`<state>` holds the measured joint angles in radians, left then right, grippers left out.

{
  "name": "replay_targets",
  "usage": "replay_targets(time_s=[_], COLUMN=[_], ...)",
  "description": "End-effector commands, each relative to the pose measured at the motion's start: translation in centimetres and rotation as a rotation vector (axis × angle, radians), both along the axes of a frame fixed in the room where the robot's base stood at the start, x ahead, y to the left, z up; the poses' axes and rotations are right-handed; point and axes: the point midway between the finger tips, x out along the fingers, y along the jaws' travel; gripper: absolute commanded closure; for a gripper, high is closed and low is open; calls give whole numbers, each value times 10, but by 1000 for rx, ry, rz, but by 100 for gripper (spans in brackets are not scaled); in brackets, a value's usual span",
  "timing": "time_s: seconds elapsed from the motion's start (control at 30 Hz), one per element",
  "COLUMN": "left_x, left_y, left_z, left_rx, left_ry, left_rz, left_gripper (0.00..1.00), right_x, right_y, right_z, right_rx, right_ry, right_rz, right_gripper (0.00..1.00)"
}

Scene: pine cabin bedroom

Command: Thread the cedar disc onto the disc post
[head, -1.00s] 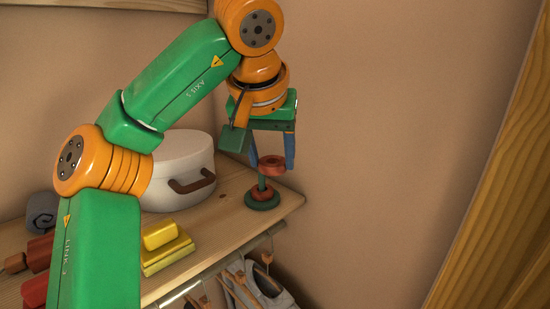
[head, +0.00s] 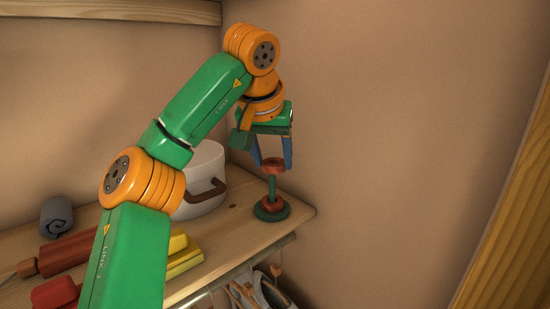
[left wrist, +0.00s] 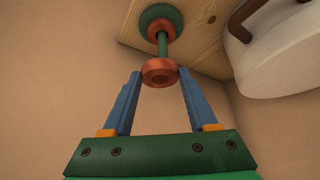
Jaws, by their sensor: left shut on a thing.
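The cedar disc (head: 273,165), reddish-brown and ring-shaped, is between the blue fingertips of my left gripper (head: 272,163), which is shut on it. The disc post (head: 272,187) is a green upright rod on a round green base (head: 271,213), near the shelf's right end. Another reddish disc (head: 271,203) sits low around the post. The held disc is level, at the top of the post. In the left wrist view, the held disc (left wrist: 159,72) overlaps the post's upper end (left wrist: 162,45). I cannot tell whether the tip is inside its hole. My right gripper is not in view.
A white pot (head: 202,180) with a brown handle stands left of the post. Yellow blocks (head: 182,257), red rollers (head: 65,252) and a rolled grey cloth (head: 56,215) lie farther left on the wooden shelf (head: 235,228). Hangers and clothes (head: 260,292) hang below.

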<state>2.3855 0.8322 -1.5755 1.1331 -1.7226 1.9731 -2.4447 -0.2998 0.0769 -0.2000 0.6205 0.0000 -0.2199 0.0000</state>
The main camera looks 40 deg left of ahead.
Motion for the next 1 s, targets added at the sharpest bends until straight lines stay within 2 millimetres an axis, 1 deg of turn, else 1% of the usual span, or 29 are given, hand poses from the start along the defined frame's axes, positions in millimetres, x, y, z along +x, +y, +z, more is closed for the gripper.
replay_targets(time_s=[0.17, 0.2, 0.4, 0.7, 1.0], left_x=[6, 6, 6, 6, 6], left_y=[11, 12, 11, 11, 11], left_z=[-2, -6, -22, -40, -45], left_rx=[1, 1, 3, 2, 2], left_ry=[2, 2, 2, 1, 1], left_rz=[1, 0, 1, -1, -1], left_gripper=[93, 93, 93, 93, 93], right_x=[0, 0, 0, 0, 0], right_y=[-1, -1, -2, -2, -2], right_z=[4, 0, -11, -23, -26], right_rx=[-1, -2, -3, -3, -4], right_ry=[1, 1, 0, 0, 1], right_rz=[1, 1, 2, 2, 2], right_gripper=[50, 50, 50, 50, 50])
